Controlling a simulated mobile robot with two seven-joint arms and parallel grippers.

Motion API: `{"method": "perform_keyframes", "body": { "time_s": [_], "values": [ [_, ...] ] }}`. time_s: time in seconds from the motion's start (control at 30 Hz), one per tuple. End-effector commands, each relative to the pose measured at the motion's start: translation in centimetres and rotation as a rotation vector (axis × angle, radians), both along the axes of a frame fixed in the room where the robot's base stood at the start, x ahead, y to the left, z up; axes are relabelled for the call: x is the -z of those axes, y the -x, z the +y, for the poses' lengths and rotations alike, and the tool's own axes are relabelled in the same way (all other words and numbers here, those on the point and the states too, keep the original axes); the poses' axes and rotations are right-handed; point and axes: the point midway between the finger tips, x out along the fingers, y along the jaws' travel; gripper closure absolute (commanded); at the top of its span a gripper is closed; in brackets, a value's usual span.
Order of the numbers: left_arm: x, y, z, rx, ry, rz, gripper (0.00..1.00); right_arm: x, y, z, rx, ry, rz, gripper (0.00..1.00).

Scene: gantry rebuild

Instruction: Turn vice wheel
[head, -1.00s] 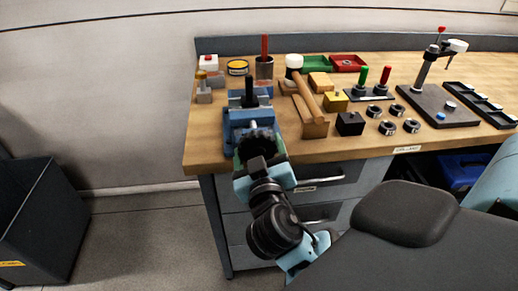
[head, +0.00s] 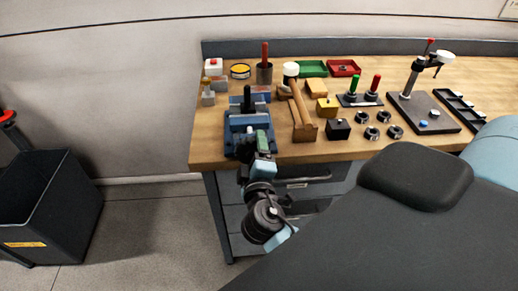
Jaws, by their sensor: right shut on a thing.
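The blue vice (head: 236,122) stands at the front left edge of the workbench, with a dark upright post on it. My right gripper (head: 258,146) is at the vice's front, reached from below by my arm. It is shut on the vice wheel, which is mostly hidden behind the gripper and wrist; only dark parts show there. The exact grip on the rim cannot be made out. My left gripper is not in view.
A wooden-handled mallet (head: 302,108) lies close to the right of the vice. A black block (head: 337,129) and several dark rings are further right. A dark bin (head: 50,205) stands on the floor at left. Floor between bin and bench is clear.

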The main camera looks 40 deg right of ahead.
Motion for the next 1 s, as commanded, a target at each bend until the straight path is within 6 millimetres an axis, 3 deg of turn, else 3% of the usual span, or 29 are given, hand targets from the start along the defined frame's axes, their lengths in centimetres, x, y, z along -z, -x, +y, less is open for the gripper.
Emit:
{"method": "perform_keyframes", "body": {
  "time_s": [0.1,0.4,1.0],
  "values": [
    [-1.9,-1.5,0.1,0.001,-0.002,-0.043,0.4,-0.8,0.0,0.0,0.0,0.095,0.051,0.48],
    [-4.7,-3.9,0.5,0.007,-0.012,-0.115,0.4,-0.9,-0.1,0.0,0.0,0.339,0.198,0.48],
    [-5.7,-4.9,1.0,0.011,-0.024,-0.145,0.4,-0.6,-0.1,0.1,-0.002,0.823,0.502,0.48]
  ]
}}
